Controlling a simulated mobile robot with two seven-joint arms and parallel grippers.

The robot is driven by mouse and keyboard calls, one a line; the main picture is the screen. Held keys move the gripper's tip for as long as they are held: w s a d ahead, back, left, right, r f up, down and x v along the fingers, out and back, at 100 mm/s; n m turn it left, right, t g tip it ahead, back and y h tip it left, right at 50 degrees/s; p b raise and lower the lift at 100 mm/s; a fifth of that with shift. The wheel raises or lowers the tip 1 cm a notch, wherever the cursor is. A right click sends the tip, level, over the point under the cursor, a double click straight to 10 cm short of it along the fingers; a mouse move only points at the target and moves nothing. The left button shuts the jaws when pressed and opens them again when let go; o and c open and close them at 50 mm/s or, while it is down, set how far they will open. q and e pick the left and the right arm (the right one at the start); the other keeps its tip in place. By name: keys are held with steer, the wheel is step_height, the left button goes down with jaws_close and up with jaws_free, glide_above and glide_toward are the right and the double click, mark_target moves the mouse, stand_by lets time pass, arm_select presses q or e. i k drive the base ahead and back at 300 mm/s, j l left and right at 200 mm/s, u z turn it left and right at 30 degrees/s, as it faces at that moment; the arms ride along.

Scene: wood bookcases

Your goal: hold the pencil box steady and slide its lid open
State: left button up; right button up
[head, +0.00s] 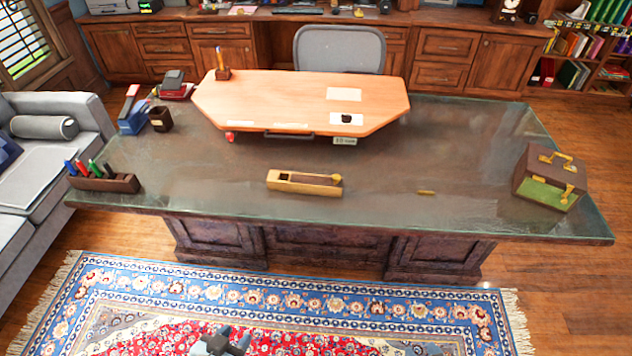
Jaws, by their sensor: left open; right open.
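The pencil box (304,188) is a small, long light-wood box lying near the front middle of the desk. Its brown lid (315,179) lies along the top, with a round yellowish knob at the right end. A small dark recess shows at the box's left end; I cannot tell how far the lid is open. My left gripper (224,342) is open and empty at the bottom edge, over the rug and well short of the desk. My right gripper (422,349) is open, just showing at the bottom edge, far from the box.
The glass-topped desk (220,185) is clear around the box. A pen holder (105,183) stands at its left, a brown-and-green case (549,178) at its right. A raised wooden board (290,97) is behind.

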mark_target(336, 180)
steer(key=i+j, duration=0.15)
steer(key=i, duration=0.2)
steer(key=i+j, duration=0.2)
steer(key=i, duration=0.15)
steer(key=i+j+z, duration=0.1)
steer(key=i, duration=0.3)
